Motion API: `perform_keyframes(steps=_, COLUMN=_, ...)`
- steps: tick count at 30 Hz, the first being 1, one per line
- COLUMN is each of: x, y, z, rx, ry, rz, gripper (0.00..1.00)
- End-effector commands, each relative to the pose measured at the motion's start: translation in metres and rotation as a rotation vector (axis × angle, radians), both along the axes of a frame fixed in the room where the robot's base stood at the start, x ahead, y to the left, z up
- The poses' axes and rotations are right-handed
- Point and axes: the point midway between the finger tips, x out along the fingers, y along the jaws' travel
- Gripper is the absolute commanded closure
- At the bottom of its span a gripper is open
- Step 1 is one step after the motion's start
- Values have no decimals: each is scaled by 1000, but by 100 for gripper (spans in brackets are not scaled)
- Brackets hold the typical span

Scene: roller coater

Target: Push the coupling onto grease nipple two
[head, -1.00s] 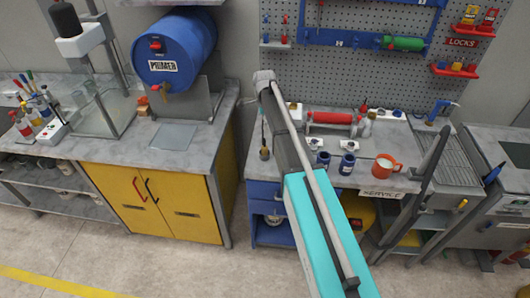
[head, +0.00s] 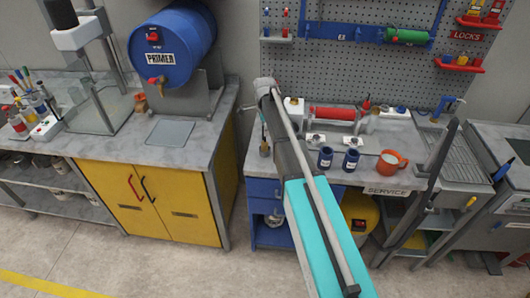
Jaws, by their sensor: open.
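A red cylinder (head: 332,113) with grey ends lies across the back of the service bench, in what looks like a roller mount. Small white blocks with dark tops (head: 316,138) sit in front of it. I cannot make out the coupling or tell any grease nipple or its number at this size. My grey and teal arm reaches up through the middle of the head view and covers part of the bench's left side. My gripper does not show; the arm's visible far end looks like a joint.
On the service bench (head: 410,143) stand two dark blue jars (head: 325,158) and an orange mug (head: 390,163). A pegboard (head: 350,70) with a blue rail and green cylinder (head: 407,36) is behind. Left are a blue primer drum (head: 180,45) and yellow cabinet (head: 150,200). Floor in front is clear.

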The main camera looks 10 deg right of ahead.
Motion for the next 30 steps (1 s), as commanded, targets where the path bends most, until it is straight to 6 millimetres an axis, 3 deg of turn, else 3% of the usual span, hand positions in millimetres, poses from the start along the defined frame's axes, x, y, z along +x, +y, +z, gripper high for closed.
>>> perform_keyframes(steps=7, x=0, y=0, z=-20, rx=0, ry=0, rz=0, gripper=17)
perform_keyframes(steps=30, x=-2, y=-1, z=-31, rx=0, ry=0, rz=-1, gripper=17)
